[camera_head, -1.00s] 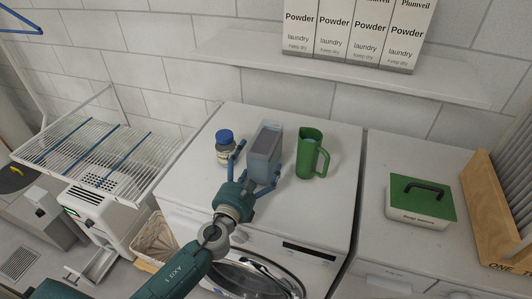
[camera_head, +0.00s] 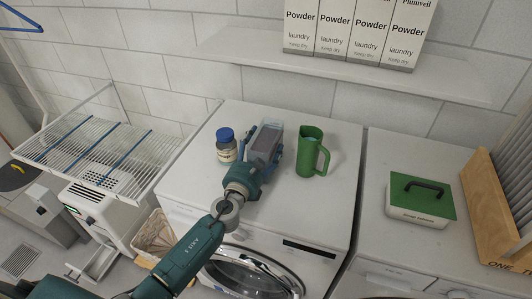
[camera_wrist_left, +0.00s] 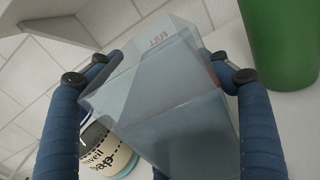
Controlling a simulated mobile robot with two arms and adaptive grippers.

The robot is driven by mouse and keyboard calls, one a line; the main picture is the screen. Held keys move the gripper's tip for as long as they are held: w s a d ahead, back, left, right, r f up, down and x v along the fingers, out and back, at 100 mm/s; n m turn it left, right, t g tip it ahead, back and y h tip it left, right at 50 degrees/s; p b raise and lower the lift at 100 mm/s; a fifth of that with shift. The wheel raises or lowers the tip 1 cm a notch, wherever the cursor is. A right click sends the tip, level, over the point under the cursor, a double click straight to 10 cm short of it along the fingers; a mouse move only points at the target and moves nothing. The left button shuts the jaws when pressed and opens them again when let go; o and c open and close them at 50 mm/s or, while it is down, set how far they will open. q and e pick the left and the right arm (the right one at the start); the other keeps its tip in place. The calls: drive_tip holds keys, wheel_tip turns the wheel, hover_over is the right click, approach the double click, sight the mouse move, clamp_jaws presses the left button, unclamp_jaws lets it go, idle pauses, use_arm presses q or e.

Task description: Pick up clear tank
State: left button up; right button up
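The clear tank (camera_head: 266,142) is a see-through, bluish box standing upright on the white washing machine. In the left wrist view, the tank (camera_wrist_left: 165,90) fills the middle, with red "FULL" lettering near its top. My left gripper (camera_head: 262,150) is at the tank, with one blue finger on each side of it. In the left wrist view, the fingers of my left gripper (camera_wrist_left: 168,62) are spread around the tank. Whether either finger touches the tank is hard to tell. My right gripper is out of view.
A blue-capped jar (camera_head: 226,146) stands close left of the tank, and a green jug (camera_head: 310,152) close right. A green-lidded box (camera_head: 421,200) sits on the right machine. A shelf (camera_head: 340,75) with powder boxes (camera_head: 333,32) hangs above. The washer top (camera_head: 200,178) is clear in front.

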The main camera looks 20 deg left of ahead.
use_arm(q)
drive_tip(key=c, duration=0.8)
drive_tip(key=shift+w+r, duration=0.1)
drive_tip(key=shift+r, duration=0.2)
drive_tip(key=shift+c, duration=1.4)
drive_tip(key=shift+f, duration=0.1)
drive_tip(key=shift+r, duration=0.2)
drive_tip(key=shift+w+r+p, duration=0.1)
drive_tip(key=shift+r+p, duration=0.6)
drive_tip(key=shift+p, duration=0.05)
drive_tip(key=shift+r+p, duration=3.9)
drive_tip(key=shift+r, duration=5.2)
